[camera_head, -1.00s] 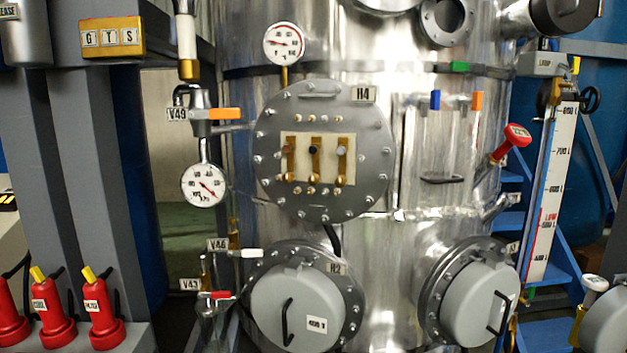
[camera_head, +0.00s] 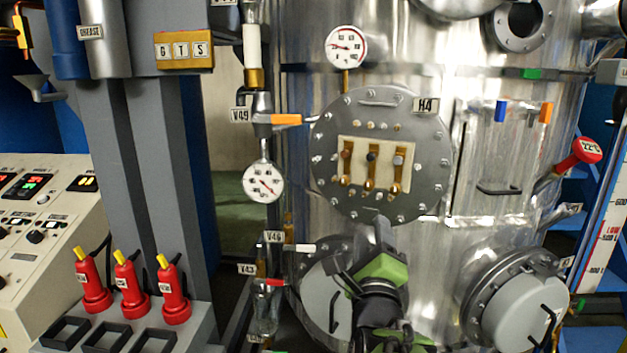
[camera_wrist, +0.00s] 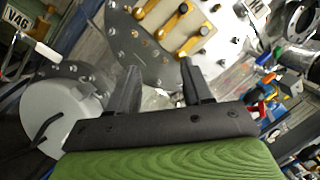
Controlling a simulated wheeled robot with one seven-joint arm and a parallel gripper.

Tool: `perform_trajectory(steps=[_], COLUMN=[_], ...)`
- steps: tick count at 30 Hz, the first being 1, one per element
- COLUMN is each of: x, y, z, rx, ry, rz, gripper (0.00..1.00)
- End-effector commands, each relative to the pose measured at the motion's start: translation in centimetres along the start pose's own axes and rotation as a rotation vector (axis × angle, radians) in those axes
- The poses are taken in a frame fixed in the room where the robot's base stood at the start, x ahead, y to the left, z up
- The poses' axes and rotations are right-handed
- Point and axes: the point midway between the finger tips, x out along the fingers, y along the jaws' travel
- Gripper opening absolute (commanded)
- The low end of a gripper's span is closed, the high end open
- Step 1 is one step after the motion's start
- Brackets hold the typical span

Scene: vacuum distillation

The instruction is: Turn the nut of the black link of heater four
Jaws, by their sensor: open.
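Heater four, the round bolted flange labelled H4 (camera_head: 424,105), is on the front of the steel vessel. Its cream block (camera_head: 358,147) carries three brass links with differently coloured nuts. The middle nut (camera_head: 372,157) looks darkest, nearly black; the left one is brown and the right one grey. My gripper (camera_head: 379,228) is just below the flange's lower edge, pointing up, and apart from the links. In the wrist view, my gripper (camera_wrist: 160,68) is open and empty. The cream block (camera_wrist: 196,16) and brass links lie beyond the fingertips, tilted and cut by the top edge.
Heater cover H2 (camera_head: 322,290) is below, partly hidden by my arm. Another grey cover (camera_head: 510,300) is at lower right. A gauge (camera_head: 263,182) and valve V49's orange handle (camera_head: 286,120) stand left of the flange. A red-capped thermometer (camera_head: 587,150) juts out at right.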

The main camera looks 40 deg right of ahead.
Motion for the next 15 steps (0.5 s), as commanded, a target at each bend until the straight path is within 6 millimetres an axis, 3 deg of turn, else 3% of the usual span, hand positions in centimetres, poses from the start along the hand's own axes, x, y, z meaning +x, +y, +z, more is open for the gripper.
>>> perform_trajectory(steps=[15], x=[12.1], y=[-0.1], z=[0.3], rx=[-0.001], ry=[-0.001], rz=[0.004], gripper=[0.5])
